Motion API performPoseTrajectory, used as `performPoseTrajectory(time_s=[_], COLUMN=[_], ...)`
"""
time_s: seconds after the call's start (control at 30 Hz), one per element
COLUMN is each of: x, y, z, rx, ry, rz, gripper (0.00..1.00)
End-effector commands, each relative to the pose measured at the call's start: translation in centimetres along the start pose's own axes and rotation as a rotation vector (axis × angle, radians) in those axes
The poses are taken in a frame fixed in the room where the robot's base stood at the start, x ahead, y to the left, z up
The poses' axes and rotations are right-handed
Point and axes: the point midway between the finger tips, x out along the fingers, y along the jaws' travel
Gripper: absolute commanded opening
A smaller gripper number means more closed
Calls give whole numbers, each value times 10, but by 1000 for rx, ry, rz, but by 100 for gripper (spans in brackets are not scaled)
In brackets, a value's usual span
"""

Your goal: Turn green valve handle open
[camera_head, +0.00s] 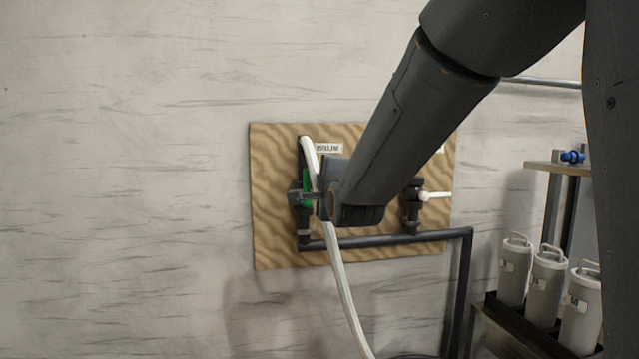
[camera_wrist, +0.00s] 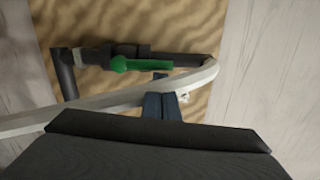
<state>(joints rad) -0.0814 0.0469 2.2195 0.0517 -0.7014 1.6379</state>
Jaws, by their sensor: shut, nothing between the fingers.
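The green valve handle (camera_head: 307,186) is on the left vertical black pipe of a wooden board, partly hidden by my gripper in the head view. In the wrist view the green handle (camera_wrist: 145,65) lies roughly parallel to its pipe, with a rounded end at left. My gripper (camera_head: 297,198) is in front of the board at the handle's height. Its fingers (camera_wrist: 162,104) are shut with nothing between them, just below the handle's right end in the wrist view. I cannot tell whether they touch it.
A white hose (camera_wrist: 110,103) runs close by my fingers and hangs down in the head view (camera_head: 342,280). A second valve with a white handle (camera_head: 436,196) is on the right pipe. Grey canisters (camera_head: 547,286) stand on a rack at right. The wall at left is clear.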

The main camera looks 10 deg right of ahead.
Motion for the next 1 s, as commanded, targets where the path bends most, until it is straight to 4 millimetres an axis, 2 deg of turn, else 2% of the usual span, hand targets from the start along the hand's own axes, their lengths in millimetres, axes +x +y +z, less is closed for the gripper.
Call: performPoseTrajectory(time_s=[0.27,0.53,0.6,1.0], x=[0,-9,-22,-84], y=[0,-4,-4,-4], z=[-2,-34,-30,-32], rx=[0,-2,0,-1], ry=[-1,-10,-14,-12], rz=[-1,0,-1,-2], gripper=[0,0,0,0])
